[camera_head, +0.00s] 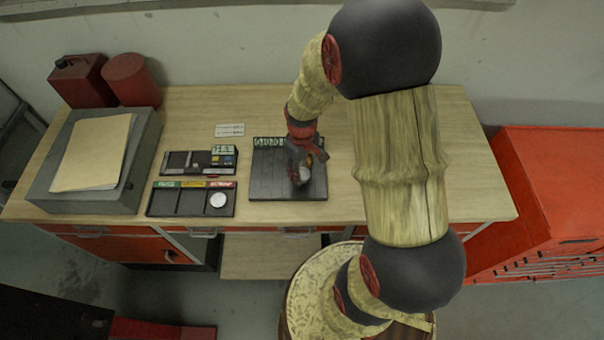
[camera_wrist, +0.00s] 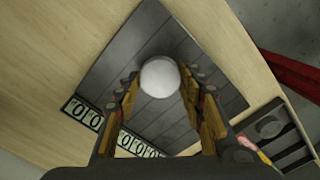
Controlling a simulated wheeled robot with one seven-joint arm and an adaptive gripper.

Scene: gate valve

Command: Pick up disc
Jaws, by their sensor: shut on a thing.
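A pale round disc (camera_wrist: 160,78) is between the fingertips of my gripper (camera_wrist: 161,92) in the wrist view, with a finger on either side. My gripper is shut on it. In the head view my gripper (camera_head: 301,172) is over the dark slotted board (camera_head: 264,184), which has a row of number labels along its back edge. The wrist view shows the board (camera_wrist: 187,54) beneath the disc. I cannot tell how high the disc is above the board. Another pale disc (camera_head: 218,199) lies in the right compartment of the sorting tray (camera_head: 190,203), to the left of the board.
A dark device with a small display (camera_head: 199,162) sits behind the sorting tray. A grey block with a folder (camera_head: 95,152) and red cans (camera_head: 130,80) stand at the left of the wooden bench (camera_head: 440,150). A red tool cabinet (camera_head: 545,190) stands at the right. The bench right of the board is clear.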

